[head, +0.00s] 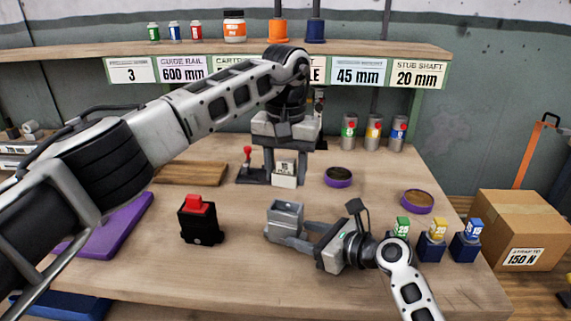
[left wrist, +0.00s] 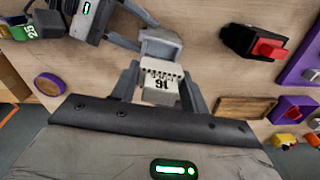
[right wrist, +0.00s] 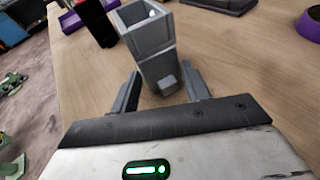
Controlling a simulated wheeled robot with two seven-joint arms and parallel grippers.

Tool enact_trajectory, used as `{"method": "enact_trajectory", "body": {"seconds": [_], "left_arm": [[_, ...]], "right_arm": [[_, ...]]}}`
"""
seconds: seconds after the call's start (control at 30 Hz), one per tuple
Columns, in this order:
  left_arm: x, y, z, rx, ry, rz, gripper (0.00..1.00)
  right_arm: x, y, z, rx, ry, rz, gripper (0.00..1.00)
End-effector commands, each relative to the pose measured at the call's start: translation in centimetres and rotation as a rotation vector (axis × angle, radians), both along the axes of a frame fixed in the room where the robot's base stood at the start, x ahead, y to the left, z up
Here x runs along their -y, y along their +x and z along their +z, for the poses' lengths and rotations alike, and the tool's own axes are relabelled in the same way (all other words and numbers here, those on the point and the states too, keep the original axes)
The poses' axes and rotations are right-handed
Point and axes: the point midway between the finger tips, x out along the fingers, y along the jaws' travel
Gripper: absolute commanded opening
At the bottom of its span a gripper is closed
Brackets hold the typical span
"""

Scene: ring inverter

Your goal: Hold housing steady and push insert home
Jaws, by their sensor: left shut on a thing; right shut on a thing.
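The grey open-topped housing (head: 285,211) stands on the table at the middle front. My right gripper (head: 296,238) is shut on its lower part, and the right wrist view shows the housing (right wrist: 150,45) upright with an open top. The pale insert (head: 285,172), marked 16 in the left wrist view (left wrist: 161,84), is between the fingers of my left gripper (head: 285,160), which is shut on it. In the head view the insert appears above and behind the housing, apart from it. The insert's upper part is hidden by my left gripper.
A black block with a red top (head: 199,222) stands left of the housing. A red-knobbed fixture (head: 247,160) is behind. Small green, yellow and blue blocks on dark bases (head: 437,240) stand at right. Purple-rimmed dishes (head: 338,178) lie behind them. A cardboard box (head: 520,225) stands beyond the table's right edge.

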Motion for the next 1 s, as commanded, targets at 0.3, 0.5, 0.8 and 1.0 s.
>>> {"method": "enact_trajectory", "body": {"seconds": [0.3,0.5,0.8,1.0], "left_arm": [[-0.1,0.0,-3.1,-0.003,0.002,0.001,0.22],[0.0,0.0,-4.3,-0.001,0.001,0.001,0.22],[0.0,0.0,-4.8,-0.001,0.0,0.001,0.22],[0.0,0.0,-4.7,-0.001,0.0,0.001,0.22]], "right_arm": [[0.0,0.0,0.1,0.001,0.001,0.0,0.33],[0.0,0.0,0.1,0.001,0.001,0.0,0.33],[0.0,0.0,0.1,0.001,0.001,0.0,0.33],[0.0,0.0,0.1,0.001,0.001,0.0,0.33]]}}
